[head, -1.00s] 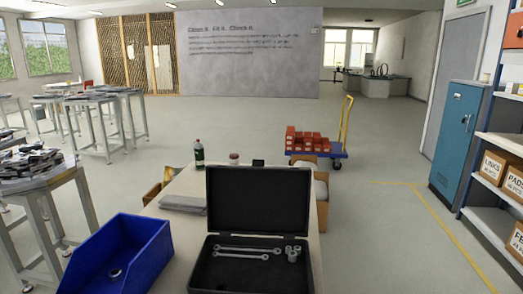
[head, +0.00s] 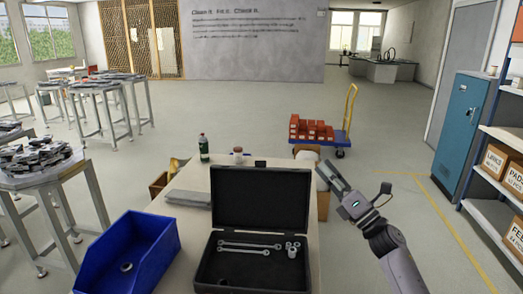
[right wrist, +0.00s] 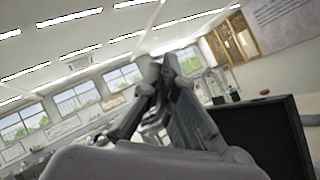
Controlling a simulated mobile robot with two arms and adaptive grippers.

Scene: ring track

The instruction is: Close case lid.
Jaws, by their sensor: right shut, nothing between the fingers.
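The black case (head: 215,272) stands open on the table, its lid (head: 262,198) upright at the back. Two wrenches (head: 250,248) and several small sockets (head: 292,248) lie in its base. My right gripper (head: 328,168) is raised to the right of the lid, apart from it, shut and empty. In the right wrist view the gripper's fingers (right wrist: 163,68) are together, and the dark lid (right wrist: 262,135) shows at the right. My left gripper is not in view.
A blue bin (head: 125,255) with a ring in it stands left of the case. A grey cloth (head: 187,198), a green bottle (head: 203,147) and a small jar (head: 238,155) are behind on the table (head: 200,225). A trolley with red boxes (head: 312,130) stands beyond.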

